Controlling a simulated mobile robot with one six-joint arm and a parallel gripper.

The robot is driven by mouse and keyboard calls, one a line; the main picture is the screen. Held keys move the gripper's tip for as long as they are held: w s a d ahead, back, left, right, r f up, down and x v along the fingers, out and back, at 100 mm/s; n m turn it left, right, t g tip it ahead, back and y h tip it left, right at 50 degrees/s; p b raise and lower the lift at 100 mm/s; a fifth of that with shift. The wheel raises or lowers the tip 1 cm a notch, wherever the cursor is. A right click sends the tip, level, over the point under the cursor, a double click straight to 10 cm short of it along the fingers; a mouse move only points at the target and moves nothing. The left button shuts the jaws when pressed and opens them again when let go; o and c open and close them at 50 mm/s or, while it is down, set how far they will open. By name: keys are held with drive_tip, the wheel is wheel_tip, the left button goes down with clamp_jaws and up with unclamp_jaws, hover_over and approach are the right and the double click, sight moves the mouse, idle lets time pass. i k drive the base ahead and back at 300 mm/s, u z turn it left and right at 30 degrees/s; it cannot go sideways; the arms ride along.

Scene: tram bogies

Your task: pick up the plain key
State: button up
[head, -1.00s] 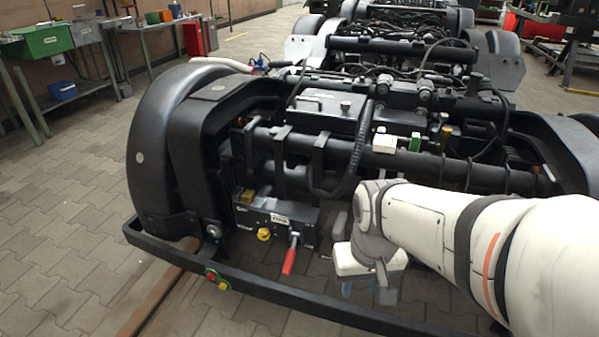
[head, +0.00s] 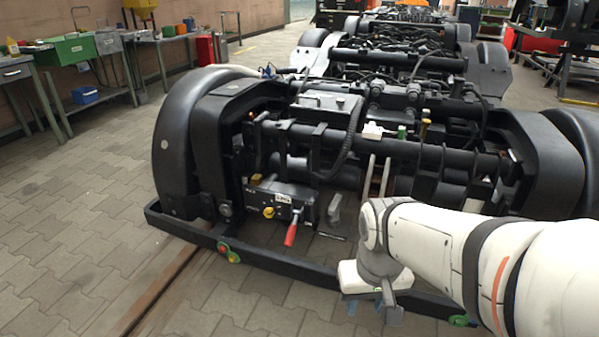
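I cannot make out the plain key in the head view. My gripper (head: 371,308) hangs pointing down at the end of my white arm, in front of the near tram bogie (head: 300,262) and over its front frame bar. Its two fingers stand apart with a gap between them, and I see nothing held there. A dark box with a red-handled lever (head: 291,229) and a yellow knob (head: 268,212) sits on the bogie, left of my gripper. My arm hides part of the bogie's right side.
Workbenches with a green box (head: 75,48) and a blue bin (head: 85,94) line the left wall. More bogies stand behind. The paved floor at left is clear, with a rail crossing it.

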sight(333, 211)
drive_tip(key=z, duration=0.15)
drive_tip(key=i, duration=0.9)
drive_tip(key=u, duration=0.05)
